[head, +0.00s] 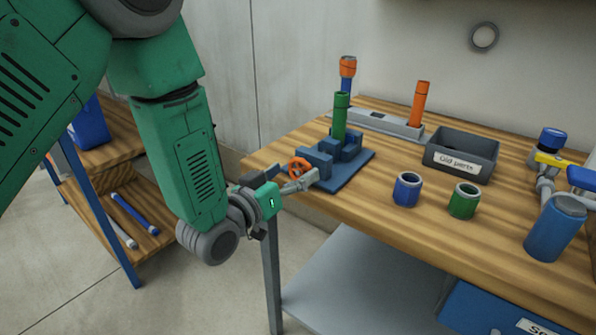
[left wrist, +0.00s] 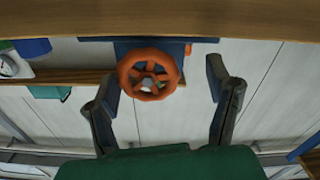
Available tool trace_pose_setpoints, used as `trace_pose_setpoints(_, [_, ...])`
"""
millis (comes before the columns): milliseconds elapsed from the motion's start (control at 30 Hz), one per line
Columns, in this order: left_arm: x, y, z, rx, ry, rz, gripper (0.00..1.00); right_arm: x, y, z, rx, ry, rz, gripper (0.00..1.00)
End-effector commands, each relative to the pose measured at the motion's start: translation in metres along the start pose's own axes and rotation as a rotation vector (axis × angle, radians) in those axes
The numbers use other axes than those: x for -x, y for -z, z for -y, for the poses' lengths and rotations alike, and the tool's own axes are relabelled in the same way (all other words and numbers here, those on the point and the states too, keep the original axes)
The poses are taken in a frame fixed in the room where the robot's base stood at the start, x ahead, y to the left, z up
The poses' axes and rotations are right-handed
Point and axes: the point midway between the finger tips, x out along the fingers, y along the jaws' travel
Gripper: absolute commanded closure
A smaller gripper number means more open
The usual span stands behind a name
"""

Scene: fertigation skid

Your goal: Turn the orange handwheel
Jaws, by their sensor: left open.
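The orange handwheel (head: 299,166) is on the front left side of a blue fixture (head: 345,172) at the left end of the workbench. In the left wrist view the spoked handwheel (left wrist: 148,75) faces me, left of the middle between the fingers. My left gripper (head: 287,178) is open, its fingers reaching toward the handwheel. In the left wrist view one finger of the left gripper (left wrist: 160,100) stands to each side of the wheel, with the left finger closer to it. I cannot tell from the head view whether a finger touches the rim. My right gripper is not in view.
The wooden workbench (head: 420,222) carries a green cylinder (head: 340,115) on the fixture, a dark "Old parts" bin (head: 462,155), a blue cup (head: 407,189) and a green cup (head: 464,200). A blue container (head: 555,228) stands at the right. A lower wooden shelf (head: 150,240) is behind my left arm.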

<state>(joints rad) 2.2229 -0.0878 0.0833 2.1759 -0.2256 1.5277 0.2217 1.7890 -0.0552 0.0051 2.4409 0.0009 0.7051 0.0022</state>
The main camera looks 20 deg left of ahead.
Motion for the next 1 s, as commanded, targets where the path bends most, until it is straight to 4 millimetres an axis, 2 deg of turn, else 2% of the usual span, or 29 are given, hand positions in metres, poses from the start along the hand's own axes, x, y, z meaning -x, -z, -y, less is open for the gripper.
trace_pose_setpoints(167, [-0.0141, 0.0003, -0.0056, -0.004, -0.004, 0.000, 0.27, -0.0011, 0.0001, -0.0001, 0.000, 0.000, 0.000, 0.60])
trace_pose_setpoints(433, [-0.0147, 0.0003, -0.0033, -0.001, -0.003, 0.000, 0.27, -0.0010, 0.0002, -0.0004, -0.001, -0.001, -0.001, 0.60])
trace_pose_setpoints(467, [-0.0146, 0.0003, -0.0031, -0.001, -0.003, 0.000, 0.31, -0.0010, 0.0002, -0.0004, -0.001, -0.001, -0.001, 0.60])
trace_pose_setpoints(500, [-0.0143, 0.0003, -0.0023, 0.000, -0.003, 0.000, 0.45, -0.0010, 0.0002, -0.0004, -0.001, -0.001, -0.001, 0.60])
trace_pose_setpoints(600, [-0.0136, 0.0004, -0.0010, 0.002, -0.004, -0.001, 0.79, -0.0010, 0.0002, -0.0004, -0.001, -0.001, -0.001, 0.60])
trace_pose_setpoints(833, [-0.0133, 0.0001, -0.0024, -0.041, 0.000, 0.002, 0.79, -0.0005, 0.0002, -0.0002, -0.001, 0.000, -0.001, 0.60])
trace_pose_setpoints(1000, [-0.0131, -0.0002, -0.0027, -0.253, -0.001, 0.004, 0.79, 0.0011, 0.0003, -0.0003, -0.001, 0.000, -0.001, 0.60])
